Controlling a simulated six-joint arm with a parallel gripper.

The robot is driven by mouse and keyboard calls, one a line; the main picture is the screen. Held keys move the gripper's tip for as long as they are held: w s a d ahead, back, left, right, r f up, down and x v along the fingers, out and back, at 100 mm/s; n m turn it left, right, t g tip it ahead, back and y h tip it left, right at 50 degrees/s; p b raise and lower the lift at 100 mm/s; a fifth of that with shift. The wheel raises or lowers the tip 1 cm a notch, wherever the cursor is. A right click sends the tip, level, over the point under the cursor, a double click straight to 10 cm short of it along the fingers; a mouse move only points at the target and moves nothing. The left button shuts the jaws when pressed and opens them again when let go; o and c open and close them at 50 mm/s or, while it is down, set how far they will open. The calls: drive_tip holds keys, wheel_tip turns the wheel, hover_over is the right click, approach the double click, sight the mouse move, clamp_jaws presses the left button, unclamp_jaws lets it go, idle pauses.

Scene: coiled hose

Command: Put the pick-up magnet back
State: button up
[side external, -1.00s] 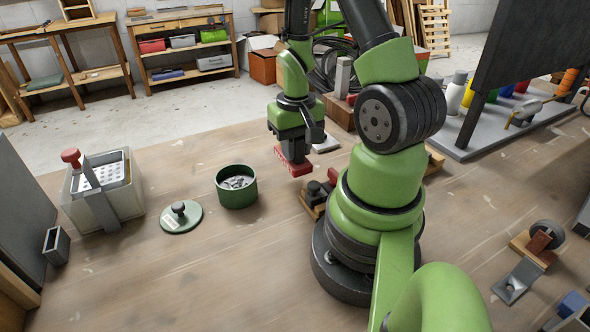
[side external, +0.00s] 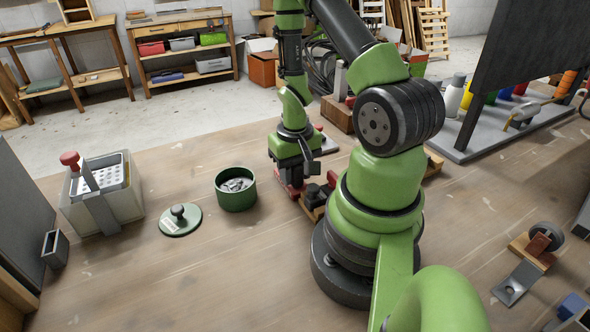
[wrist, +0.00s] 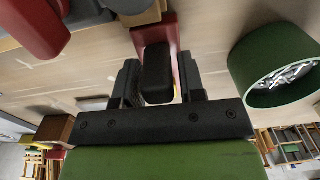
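The pick-up magnet has a red body and a black grip. In the side external view its red body (side external: 292,190) shows low under my gripper (side external: 291,173), close to the tabletop; whether it touches the wood is hidden. In the wrist view the black grip (wrist: 157,72) stands between the two fingers of my gripper (wrist: 160,85), with the red body beyond it. A green round tub (side external: 236,190) with grey metal bits stands to the left of my gripper. Its likely lid (side external: 181,220), green with a dark knob, lies flat beside it.
A wooden block with dark and red parts (side external: 318,194) sits right beside my gripper, near my base. A light bin with a perforated tray (side external: 104,195) and a small grey box (side external: 55,249) stand at left.

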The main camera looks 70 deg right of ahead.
drive_tip(key=shift+o, duration=0.9)
wheel_tip(320, 180, up, 12)
drive_tip(key=shift+r, duration=0.1)
drive_tip(key=s+a+r+n+t+y, duration=0.2)
drive_tip(key=a+r+n+t, duration=0.3)
drive_tip(key=a+r, duration=1.1)
drive_tip(key=shift+a+r+t, duration=0.25)
drive_tip(key=shift+a+t, duration=0.25)
drive_tip(key=shift+t, duration=0.6)
